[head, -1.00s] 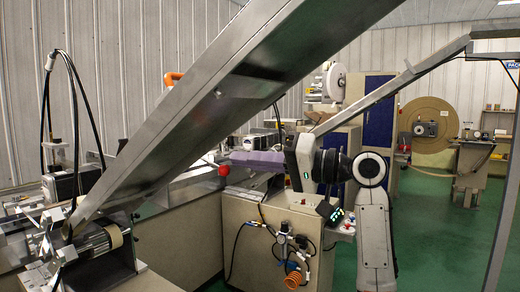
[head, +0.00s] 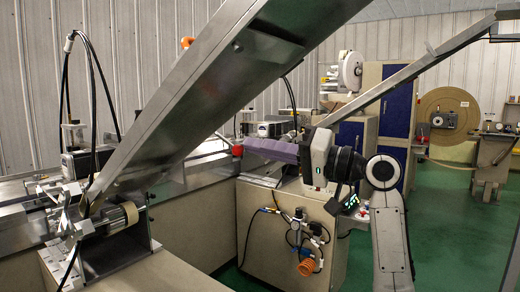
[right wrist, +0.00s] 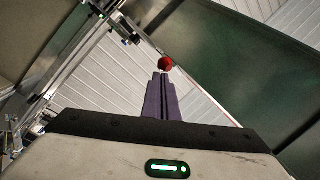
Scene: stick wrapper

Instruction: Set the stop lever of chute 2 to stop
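A red ball knob (head: 237,150) on a thin rod shows just below the big sloping metal chute (head: 205,95) in the head view. It looks like a stop lever; I see no chute number. My right gripper (head: 246,146) comes in from the right with its purple fingers pointing left at the knob. In the right wrist view the fingers (right wrist: 162,80) lie close together, with the red knob (right wrist: 165,63) right at or just beyond their tips. Whether they touch it I cannot tell. My left gripper is not in view.
A roller unit with cables (head: 122,216) stands at the lower left. A beige cabinet (head: 265,235) with air fittings stands below my right gripper. A second sloping metal chute (head: 400,77) runs behind my right arm. Green floor is open at the right.

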